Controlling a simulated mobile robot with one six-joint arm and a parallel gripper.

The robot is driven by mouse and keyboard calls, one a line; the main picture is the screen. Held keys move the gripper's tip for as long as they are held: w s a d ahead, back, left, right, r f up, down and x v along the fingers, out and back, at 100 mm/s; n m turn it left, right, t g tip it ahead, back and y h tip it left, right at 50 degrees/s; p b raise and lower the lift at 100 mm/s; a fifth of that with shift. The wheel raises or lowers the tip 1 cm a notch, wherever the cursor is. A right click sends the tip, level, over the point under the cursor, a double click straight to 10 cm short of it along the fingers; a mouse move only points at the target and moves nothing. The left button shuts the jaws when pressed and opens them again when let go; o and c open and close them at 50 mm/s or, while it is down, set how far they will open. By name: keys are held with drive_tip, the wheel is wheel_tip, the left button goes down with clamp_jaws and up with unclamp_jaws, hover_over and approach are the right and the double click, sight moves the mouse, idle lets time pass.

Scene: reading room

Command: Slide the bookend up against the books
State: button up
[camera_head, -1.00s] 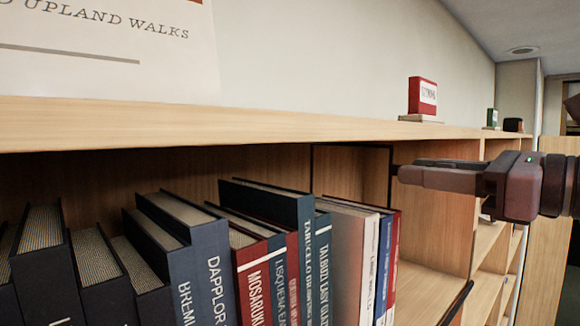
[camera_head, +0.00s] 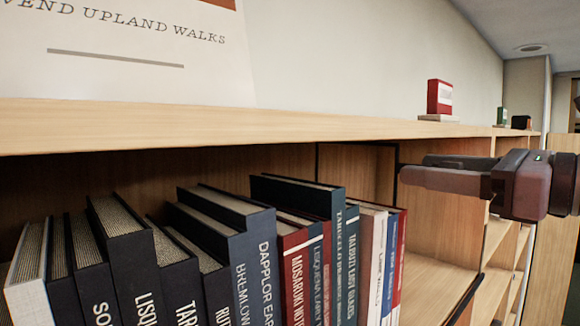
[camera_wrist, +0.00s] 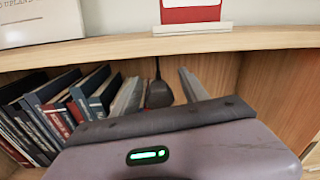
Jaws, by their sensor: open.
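A thin black frame (camera_head: 396,165), which looks like the bookend, stands upright in the shelf bay to the right of the books. Wood shows through it, and the books hide its lower left part. The row of books (camera_head: 258,265) fills the left of the bay; some lean. Bare shelf lies to its right. My gripper (camera_head: 412,168) is open and empty at the bay's right, its fingers pointing left near the frame's right bar. In the wrist view, the gripper (camera_wrist: 158,76) has a thin dark upright and a dark rounded piece between its fingers; whether it touches them I cannot tell.
The wooden top board (camera_head: 250,125) runs just above my gripper. A red box (camera_head: 440,97) stands on it, and a large poster (camera_head: 120,60) is at the left. A dark strip (camera_head: 466,300) runs along the bay's right front. More shelves lie beyond.

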drive_tip(key=b+v, duration=0.5)
drive_tip(key=v, duration=1.2)
drive_tip(key=shift+d+b, duration=0.15)
drive_tip(key=shift+b, duration=0.25)
drive_tip(key=shift+s, duration=0.1)
